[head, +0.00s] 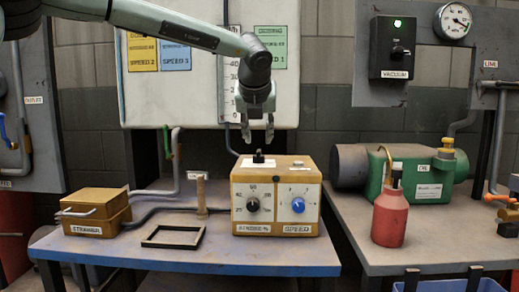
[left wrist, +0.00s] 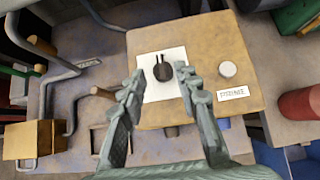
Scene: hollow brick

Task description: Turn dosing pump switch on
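The dosing pump is a yellow box (head: 276,170) on the blue-edged table, with a black STROKE % knob (head: 253,204) and a blue SPEED knob (head: 298,205) on its front. On its top a small black switch (head: 258,157) stands on a white plate; the left wrist view shows it as a round black knob (left wrist: 163,71) with a raised grip. My left gripper (head: 259,136) points down above the switch, fingers apart and empty. In the left wrist view its fingertips (left wrist: 157,78) lie either side of the switch, apparently without touching it. My right gripper is not in view.
A yellow strainer (head: 94,211), a black square frame (head: 173,236) and a wooden post (head: 201,194) stand left of the pump. A red bottle (head: 388,217) and green pump (head: 425,178) are on the right table. A vacuum switch box (head: 390,62) hangs behind.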

